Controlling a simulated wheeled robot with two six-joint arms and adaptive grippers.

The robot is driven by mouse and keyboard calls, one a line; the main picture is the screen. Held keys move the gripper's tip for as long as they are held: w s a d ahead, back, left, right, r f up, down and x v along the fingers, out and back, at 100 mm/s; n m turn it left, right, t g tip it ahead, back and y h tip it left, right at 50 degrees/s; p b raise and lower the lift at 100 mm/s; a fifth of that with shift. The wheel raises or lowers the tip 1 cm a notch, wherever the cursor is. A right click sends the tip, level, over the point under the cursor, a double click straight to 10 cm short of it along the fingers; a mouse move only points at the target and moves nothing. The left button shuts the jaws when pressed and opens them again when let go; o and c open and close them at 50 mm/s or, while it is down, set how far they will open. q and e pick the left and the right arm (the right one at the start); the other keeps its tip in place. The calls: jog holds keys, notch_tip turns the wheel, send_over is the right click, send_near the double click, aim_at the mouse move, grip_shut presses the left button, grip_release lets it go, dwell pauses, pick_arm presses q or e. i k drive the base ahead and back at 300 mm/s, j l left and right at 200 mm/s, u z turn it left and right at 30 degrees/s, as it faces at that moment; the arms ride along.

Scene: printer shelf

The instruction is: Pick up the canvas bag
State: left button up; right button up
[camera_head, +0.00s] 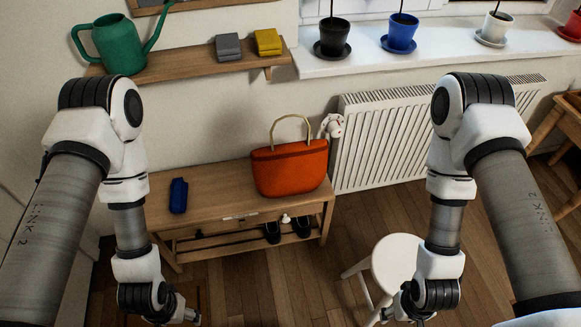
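An orange-red bag (290,170) with a tan loop handle stands upright on the wooden bench (222,200), toward its right end. I take it for the canvas bag. My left gripper (187,316) is low in the picture, in front of the bench and left of the bag, apart from it. My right gripper (392,315) is low on the right, by the white stool (398,250), also apart from the bag. Both grippers are small, dark and partly cut off by the lower edge, so their finger opening is unclear.
A blue object (178,195) lies on the bench's left part. Dark shoes (272,232) rest on the rack below. A radiator (400,135) is right of the bag. A shelf (190,64) holds a green watering can (118,44). Several pots line the windowsill (360,55).

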aim_at(280, 171)
jog(key=i+j+z, duration=0.2)
jog(key=j, duration=1.05)
jog(key=j+z, duration=0.15)
jog(key=j, duration=1.1)
jog(key=i+j, duration=0.15)
jog(key=i, duration=0.15)
